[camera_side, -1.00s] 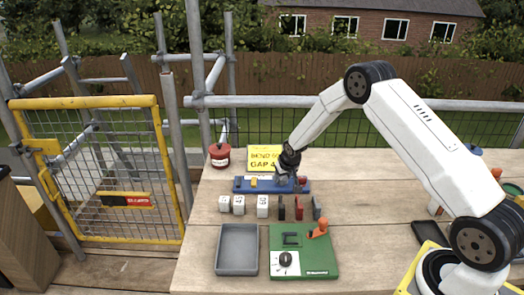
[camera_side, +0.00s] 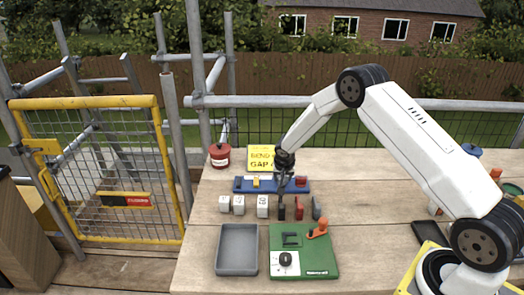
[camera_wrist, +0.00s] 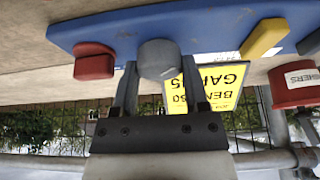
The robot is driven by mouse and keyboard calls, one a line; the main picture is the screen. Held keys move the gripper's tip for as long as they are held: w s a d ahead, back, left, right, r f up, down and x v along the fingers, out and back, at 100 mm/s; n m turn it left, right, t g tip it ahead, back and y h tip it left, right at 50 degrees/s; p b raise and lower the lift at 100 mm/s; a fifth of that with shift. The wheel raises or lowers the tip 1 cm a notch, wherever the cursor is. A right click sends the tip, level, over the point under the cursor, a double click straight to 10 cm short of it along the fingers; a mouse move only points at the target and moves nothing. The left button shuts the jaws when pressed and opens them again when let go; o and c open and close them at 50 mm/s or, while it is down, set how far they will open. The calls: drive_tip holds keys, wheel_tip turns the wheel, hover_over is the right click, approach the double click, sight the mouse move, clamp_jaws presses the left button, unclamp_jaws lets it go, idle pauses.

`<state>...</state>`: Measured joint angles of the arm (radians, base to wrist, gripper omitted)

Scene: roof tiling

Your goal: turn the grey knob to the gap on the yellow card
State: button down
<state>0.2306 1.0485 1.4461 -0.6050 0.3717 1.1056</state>
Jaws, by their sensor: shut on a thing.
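The blue board (camera_side: 243,185) lies on the wooden table and carries a yellow piece (camera_wrist: 265,38), the grey knob (camera_wrist: 158,58) and a red piece (camera_wrist: 94,62). My gripper (camera_wrist: 158,75) has a finger on either side of the grey knob and is shut on it. In the side view my gripper (camera_side: 282,182) reaches down over the board and hides most of the knob. The yellow card (camera_side: 261,153) stands behind the board and reads BEND and GAP. It is upside down and partly covered by a finger in the wrist view (camera_wrist: 222,84); I cannot read its gap number surely.
White blocks (camera_side: 238,205) and dark and red blocks (camera_side: 299,208) stand in a row before the board. A grey tray (camera_side: 237,250) and a green board (camera_side: 318,262) lie nearer. A red tin (camera_side: 220,157) stands left of the card.

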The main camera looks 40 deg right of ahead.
drive_tip(key=shift+a+f+m+g+h, duration=0.15)
drive_tip(key=shift+m+g, duration=0.35)
drive_tip(key=shift+m, duration=0.9)
drive_tip(key=shift+d+r+m+g+h, duration=0.1)
drive_tip(key=shift+m+g+h, duration=0.3)
drive_tip(key=shift+m, duration=1)
drive_tip(key=shift+c, duration=0.5)
unclamp_jaws()
drive_tip(key=w+v, duration=0.1)
drive_tip(key=v, duration=0.6)
drive_tip(key=shift+s+a+r, duration=0.15)
drive_tip(key=shift+s+r, duration=0.25)
drive_tip(key=shift+s, duration=0.05)
drive_tip(key=shift+r, duration=0.1)
